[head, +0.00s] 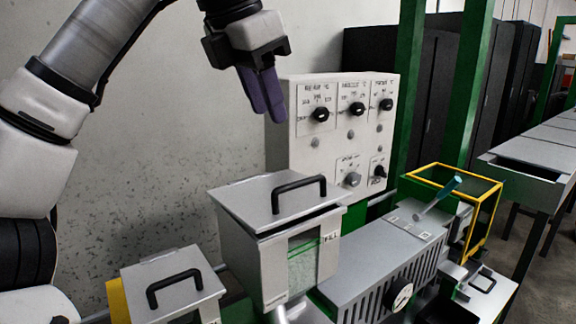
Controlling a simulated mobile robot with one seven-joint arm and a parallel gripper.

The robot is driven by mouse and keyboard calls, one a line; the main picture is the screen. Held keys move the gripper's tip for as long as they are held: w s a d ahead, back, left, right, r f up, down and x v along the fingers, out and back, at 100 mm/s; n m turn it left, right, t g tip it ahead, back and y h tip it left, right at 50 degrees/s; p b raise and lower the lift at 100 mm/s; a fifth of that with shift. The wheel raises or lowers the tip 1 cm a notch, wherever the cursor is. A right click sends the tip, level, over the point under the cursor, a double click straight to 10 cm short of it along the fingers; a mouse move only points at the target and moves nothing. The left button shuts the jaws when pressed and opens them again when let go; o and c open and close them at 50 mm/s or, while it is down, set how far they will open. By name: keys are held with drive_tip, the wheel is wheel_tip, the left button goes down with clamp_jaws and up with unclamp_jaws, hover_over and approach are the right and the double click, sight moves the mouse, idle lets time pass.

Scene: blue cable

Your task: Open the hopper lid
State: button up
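The hopper (262,268) is a grey metal box in the middle of the head view. It has a "FILL" label and a front window showing green material. Its flat grey lid (245,198) lies over the top, shut, with a black bar handle (298,188) near its right side. My gripper (268,112) has purple fingers pointing down. It hangs above the lid in the picture, in front of the pale wall and left of the control panel, apart from the handle. The fingers overlap in this view, so their gap cannot be judged. Nothing shows between them.
A control panel (340,135) with several black knobs stands behind the hopper. A smaller lidded box (172,278) with a black handle is at lower left. A grey machine body (375,265) with a gauge (402,297), a blue-green-handled lever (440,195) and a yellow frame (487,215) lie right.

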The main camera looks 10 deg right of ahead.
sight(291, 184)
drive_tip(key=p+x, duration=0.1)
drive_tip(key=x, duration=1.2)
drive_tip(key=shift+s, duration=0.2)
clamp_jaws()
